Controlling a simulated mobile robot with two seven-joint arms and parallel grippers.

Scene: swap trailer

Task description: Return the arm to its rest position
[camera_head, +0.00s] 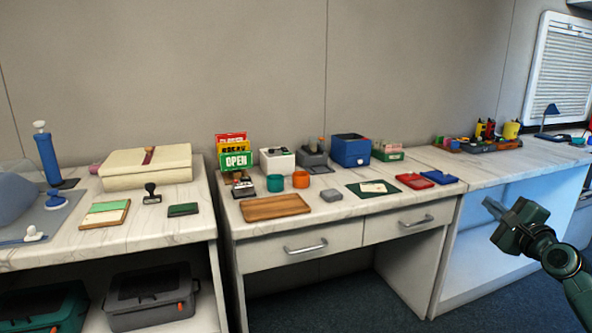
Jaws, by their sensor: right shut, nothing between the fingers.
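My right gripper (492,207) is at the right of the head view, on a dark green arm that comes in from the lower right. Its fingers are shut with nothing between them. They point up and left, in front of the pale blue-lit front of the right counter. The gripper appears apart from the counter and holds no object. My left gripper is not in view.
The middle desk (330,221) has drawers and bears a wooden tray (274,207), a blue box (350,150) and an OPEN sign (236,160). The left table (150,228) bears stamps and a cream box (146,167). Dark carpet (330,300) lies clear in front.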

